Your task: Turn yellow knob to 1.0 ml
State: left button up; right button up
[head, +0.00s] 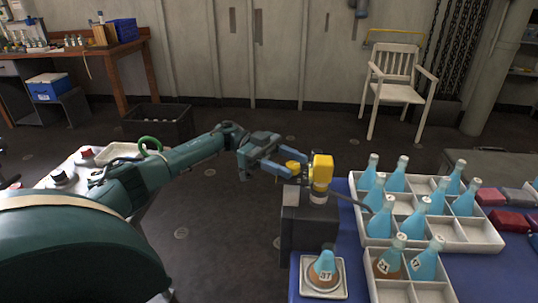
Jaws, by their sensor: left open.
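A yellow dispenser head (321,171) stands on a grey block (308,225) at the near left edge of the blue table. A small yellow knob (294,167) sticks out from its left side. My left gripper (285,163) reaches in from the left, open, with its blue fingers at the knob; I cannot tell whether they touch it. A thin spout (350,200) points right from the dispenser. No volume marking can be read at this size. My right gripper is not in view.
A white compartment tray (480,238) with several blue bottles stands right of the dispenser. A numbered flask sits on a small white tray (309,286) in front. A white chair (396,85) stands behind; the floor between is open.

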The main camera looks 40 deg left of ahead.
pick_arm(q)
jog(key=a+b, duration=1.2)
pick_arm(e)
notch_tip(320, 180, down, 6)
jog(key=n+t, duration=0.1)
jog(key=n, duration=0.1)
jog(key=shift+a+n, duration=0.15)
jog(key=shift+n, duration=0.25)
pick_arm(q)
jog(key=shift+s, duration=0.1)
